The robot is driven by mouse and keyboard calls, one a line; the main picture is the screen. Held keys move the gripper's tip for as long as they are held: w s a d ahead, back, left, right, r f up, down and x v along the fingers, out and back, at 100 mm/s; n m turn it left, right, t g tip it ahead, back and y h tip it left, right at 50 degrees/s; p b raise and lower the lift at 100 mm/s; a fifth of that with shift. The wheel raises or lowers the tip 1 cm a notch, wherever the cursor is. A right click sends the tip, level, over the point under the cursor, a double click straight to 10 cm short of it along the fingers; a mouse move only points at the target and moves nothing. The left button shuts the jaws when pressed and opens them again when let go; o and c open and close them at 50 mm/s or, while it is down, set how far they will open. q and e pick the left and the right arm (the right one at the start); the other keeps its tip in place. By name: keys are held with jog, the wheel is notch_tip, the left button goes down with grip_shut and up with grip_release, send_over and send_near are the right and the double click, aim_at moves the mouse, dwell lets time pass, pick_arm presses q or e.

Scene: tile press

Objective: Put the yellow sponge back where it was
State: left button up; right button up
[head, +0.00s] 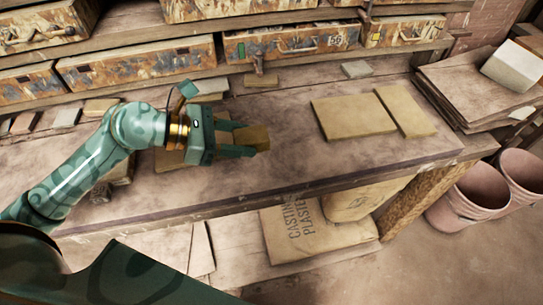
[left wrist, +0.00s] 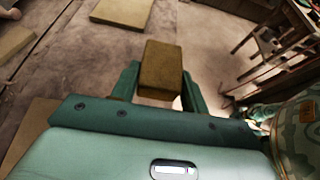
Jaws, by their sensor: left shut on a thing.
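The yellow sponge (head: 258,137), a dull brownish-yellow block, is held between the fingers of my left gripper (head: 246,139). In the left wrist view the sponge (left wrist: 161,66) sticks out past the fingertips, with a green finger on each side of it. My left gripper is shut on it over the workbench (head: 290,165), near the middle of its length. How high the sponge is above the bench top is hard to tell. My right gripper is not in view.
Two flat tan slabs (head: 353,117) (head: 405,110) lie on the bench to the right. Another tan slab (head: 178,158) lies partly behind my left gripper. Drawers (head: 138,63) and small blocks line the back. Pink buckets (head: 468,195) stand on the floor at right. Bench between sponge and slabs is clear.

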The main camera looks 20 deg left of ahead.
pick_arm(q)
jog(key=b, duration=0.1)
send_over(268, 164)
jog(key=f, duration=0.3)
jog(key=a+f, duration=0.1)
jog(key=f, duration=0.1)
jog(key=shift+s, duration=0.4)
jog(key=shift+w+d+f+b, duration=0.3)
jog(key=shift+w+f, duration=0.05)
jog(key=shift+f, duration=0.2)
jog(key=f, duration=0.2)
jog(key=f+b, duration=0.1)
jog(key=shift+w+d+f, duration=0.2)
jog(key=shift+f, duration=0.2)
jog(key=o, duration=0.5)
jog(key=shift+f, duration=0.15)
jog(key=o, duration=0.4)
